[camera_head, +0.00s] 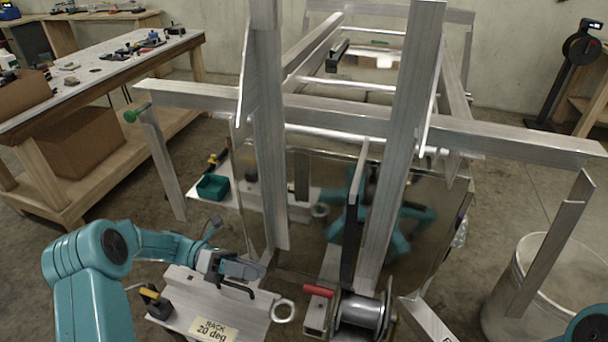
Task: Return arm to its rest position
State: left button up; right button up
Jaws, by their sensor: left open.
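My left arm, teal with dark joint caps, comes in from the lower left.
An aluminium trailer frame (403,140) stands ahead, with a winch (360,312) at its front. A black and yellow clamp (155,302) is left of the block. A workbench (110,72) with tools is at left, a white bucket (500,300) at right.

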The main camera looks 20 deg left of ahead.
pick_arm(q)
jog(key=s+d+f+m+y, duration=0.6)
jog(key=f+m, duration=0.5)
jog(key=m, duration=0.2)
jog(key=s+d+f+m+y, duration=0.6)
jog(key=s+f+m+y, duration=0.2)
jog(key=s+f+m, duration=0.3)
jog(key=shift+d+f+m, duration=0.15)
jog(key=shift+d+m, duration=0.2)
jog(key=shift+m, duration=0.65)
